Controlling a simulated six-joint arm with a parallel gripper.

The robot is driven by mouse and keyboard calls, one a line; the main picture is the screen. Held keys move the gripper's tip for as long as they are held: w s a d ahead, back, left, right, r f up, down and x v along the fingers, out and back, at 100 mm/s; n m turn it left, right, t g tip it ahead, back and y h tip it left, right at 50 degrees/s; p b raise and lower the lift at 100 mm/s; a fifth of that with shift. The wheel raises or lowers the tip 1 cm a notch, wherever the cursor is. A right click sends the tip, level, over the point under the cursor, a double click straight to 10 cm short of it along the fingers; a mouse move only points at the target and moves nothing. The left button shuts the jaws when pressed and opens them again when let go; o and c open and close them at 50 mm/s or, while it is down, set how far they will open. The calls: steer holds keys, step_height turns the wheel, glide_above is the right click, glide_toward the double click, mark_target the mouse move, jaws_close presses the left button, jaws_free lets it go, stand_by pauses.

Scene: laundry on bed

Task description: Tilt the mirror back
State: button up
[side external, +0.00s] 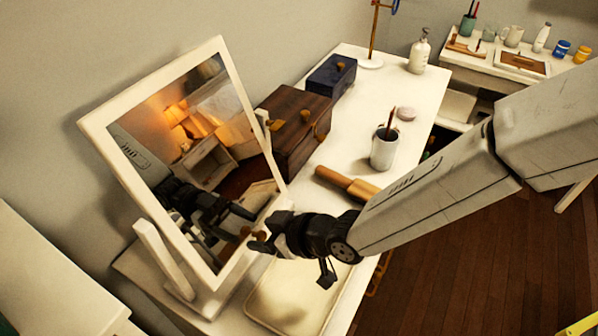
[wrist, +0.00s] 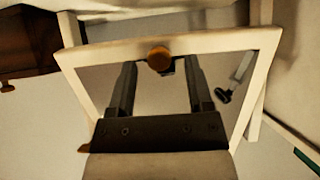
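The mirror (side external: 128,146) has a white rectangular frame and sits tilted between the uprights of a white stand (side external: 160,258) on the desk. Its glass reflects the room and my arm. My gripper (side external: 268,238) is at the mirror's lower edge in the side view. In the wrist view my gripper (wrist: 160,68) has its two fingers spread apart, with a round orange-brown knob (wrist: 160,58) on the frame edge (wrist: 225,42) between or just beyond the tips. The knob is mostly obscured in the side view. I cannot tell whether a finger touches it.
The white desk (side external: 348,100) holds a brown wooden box (side external: 290,120), a blue box (side external: 331,76), a cup with pencils (side external: 384,150), a wooden roller (side external: 346,184) and a pump bottle (side external: 419,52). A pale tray (side external: 262,300) lies below my gripper. The wall stands close behind the mirror.

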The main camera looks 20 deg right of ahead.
steer(key=shift+s+d, duration=0.15)
steer(key=v, duration=0.7)
steer(key=shift+s+r, duration=0.15)
steer(key=shift+r, duration=0.05)
stand_by(0.4)
steer(key=shift+d, duration=0.15)
steer(key=w+d+m+h, duration=0.2)
steer(key=w+d+h, duration=0.15)
steer(key=d, duration=0.75)
steer(key=s+d+m+g+h, duration=0.2)
steer(key=s+d+m, duration=0.1)
steer(key=d, duration=1)
steer(key=s+d+m+g+h, duration=0.2)
steer(key=s+d+m+g, duration=0.1)
steer(key=d, duration=1.1)
steer(key=s+r+m, duration=0.1)
steer(key=s, duration=0.1)
steer(key=shift+s+d, duration=0.2)
steer(key=shift+s, duration=0.05)
